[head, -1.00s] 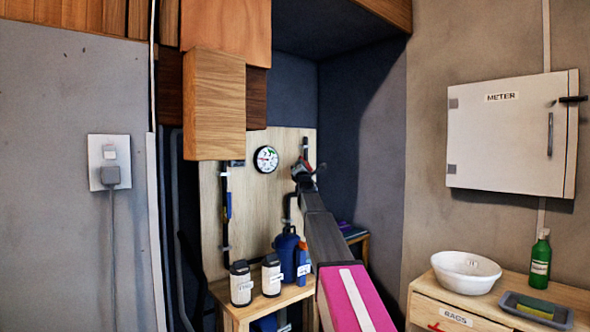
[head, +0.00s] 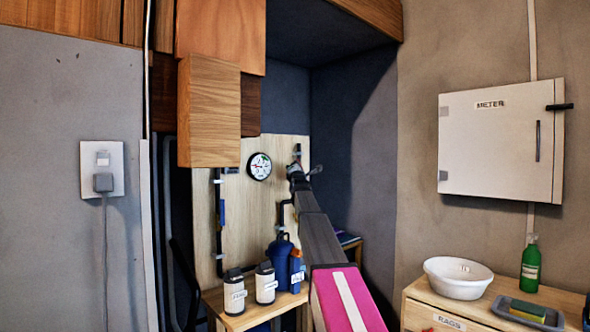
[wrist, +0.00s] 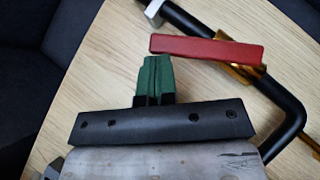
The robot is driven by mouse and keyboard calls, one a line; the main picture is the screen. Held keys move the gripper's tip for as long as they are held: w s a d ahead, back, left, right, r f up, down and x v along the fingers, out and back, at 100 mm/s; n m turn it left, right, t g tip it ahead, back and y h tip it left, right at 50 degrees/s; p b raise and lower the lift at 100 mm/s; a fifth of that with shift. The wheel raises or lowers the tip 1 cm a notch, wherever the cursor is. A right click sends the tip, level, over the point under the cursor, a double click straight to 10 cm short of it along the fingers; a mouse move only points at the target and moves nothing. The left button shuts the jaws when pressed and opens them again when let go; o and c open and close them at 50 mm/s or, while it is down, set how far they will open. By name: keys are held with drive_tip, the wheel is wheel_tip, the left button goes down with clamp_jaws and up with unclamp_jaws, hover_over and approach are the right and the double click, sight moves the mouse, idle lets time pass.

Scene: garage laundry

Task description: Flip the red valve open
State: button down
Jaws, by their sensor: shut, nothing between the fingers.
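The red valve handle (wrist: 208,50) is a flat red lever in the wrist view. It lies slantwise across the picture, its right end over a brass fitting (wrist: 240,54) on a black pipe (wrist: 270,88). My gripper (wrist: 152,60) has green fingers, shut and empty. The fingertips are just below the left end of the lever; I cannot tell whether they touch it. In the head view my arm reaches to the wooden board (head: 262,205), and my gripper there (head: 294,168) is small and mostly hidden by my arm. The red lever cannot be made out there.
A round gauge (head: 259,166) is on the board. Two labelled bottles (head: 234,293) and a blue jug (head: 281,258) stand on a small wooden table below. Wooden boxes (head: 208,110) hang at upper left. A meter cabinet (head: 500,145) is on the right wall.

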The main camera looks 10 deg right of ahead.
drive_tip(key=shift+w+d+r, duration=0.15)
drive_tip(key=shift+d+r, duration=0.05)
drive_tip(key=shift+r, duration=0.05)
drive_tip(key=shift+w+d+r, duration=0.2)
drive_tip(key=shift+d+r, duration=0.15)
drive_tip(key=shift+r, duration=0.05)
drive_tip(key=v, duration=1)
drive_tip(key=shift+s+f, duration=0.2)
drive_tip(key=shift+s, duration=0.15)
